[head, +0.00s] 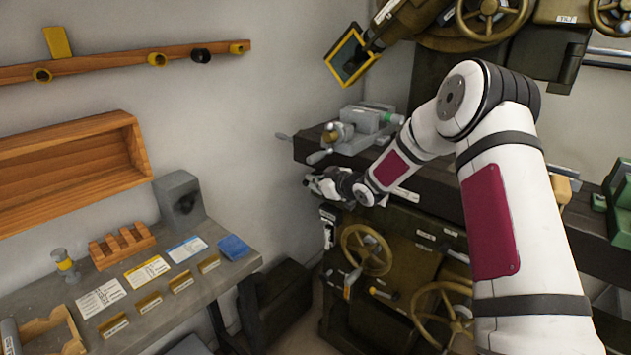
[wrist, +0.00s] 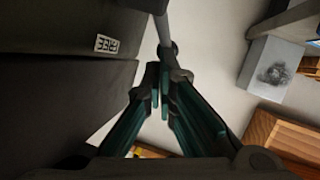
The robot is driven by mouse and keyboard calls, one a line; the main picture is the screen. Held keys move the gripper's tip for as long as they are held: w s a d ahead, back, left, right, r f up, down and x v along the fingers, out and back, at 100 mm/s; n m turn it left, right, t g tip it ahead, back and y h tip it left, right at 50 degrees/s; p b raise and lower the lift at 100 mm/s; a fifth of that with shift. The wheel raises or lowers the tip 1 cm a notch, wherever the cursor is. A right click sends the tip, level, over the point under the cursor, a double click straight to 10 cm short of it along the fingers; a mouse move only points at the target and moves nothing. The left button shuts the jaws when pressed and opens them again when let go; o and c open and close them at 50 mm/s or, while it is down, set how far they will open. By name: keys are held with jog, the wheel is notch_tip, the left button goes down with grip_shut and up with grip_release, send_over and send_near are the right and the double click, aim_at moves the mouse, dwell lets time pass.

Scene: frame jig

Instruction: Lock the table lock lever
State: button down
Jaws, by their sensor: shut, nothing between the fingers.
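My gripper (head: 312,183) is at the left end of the dark machine table (head: 425,178), just below the vise. In the wrist view its fingers (wrist: 160,88) are shut and empty. A grey rod with a rounded end (wrist: 170,49) comes down just beyond the fingertips; I cannot tell whether they touch it. It looks like the grey handle (head: 319,157) beside the vise. A pale lever-like part (head: 328,234) hangs on the machine below my gripper. I cannot tell which part is the table lock lever; its label is not readable.
The grey vise (head: 362,130) stands on the machine table. Handwheels (head: 366,250) and an orange-tipped handle (head: 347,292) are lower on the machine. A workbench (head: 215,287) with cards and a wooden rack (head: 122,246) stands left.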

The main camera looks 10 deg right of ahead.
jog(key=shift+w+a+f+b, duration=0.55)
jog(key=shift+w+f+b, duration=0.25)
jog(key=shift+b, duration=0.4)
jog(key=shift+s+r, duration=0.1)
jog(key=s+d+r+m+g+h, duration=0.15)
jog(key=s+r, duration=0.35)
jog(key=s, duration=0.5)
jog(key=s+d+r+m+g+h, duration=0.1)
jog(key=s+d+r+m+h, duration=0.15)
jog(key=s+r, duration=0.55)
jog(key=s+d+r+m+g+h, duration=0.1)
jog(key=s+d+r+g+h, duration=0.15)
jog(key=s, duration=0.95)
jog(key=s+a+m+g, duration=0.1)
jog(key=s+a, duration=0.2)
jog(key=s, duration=0.9)
jog(key=s+a+m+g+y, duration=0.1)
jog(key=s+a+m+g, duration=0.1)
jog(key=s, duration=1)
jog(key=shift+s+a+f, duration=0.2)
jog(key=shift+a, duration=0.4)
